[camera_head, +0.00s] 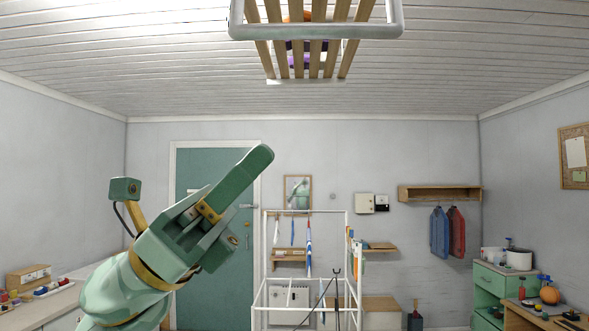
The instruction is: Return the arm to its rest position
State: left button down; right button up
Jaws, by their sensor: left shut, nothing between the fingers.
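My left arm (125,287) comes in from the lower left and is raised, a pale green arm with yellow-brown bands. Its gripper (257,160) points up and to the right, in front of the teal door (195,180). The fingers are shut with nothing held between them. The gripper appears clear of the things around it. My right gripper is not in view.
A slatted wooden rack (315,58) in a pale frame hangs overhead, with orange and purple things partly hidden behind its slats. A white-framed stand (346,232) is right of the arm. A left counter (48,305) and right workbench (545,318) hold small items.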

pick_arm(q)
jog(key=shift+b+v, duration=0.4)
jog(key=shift+v, duration=1.1)
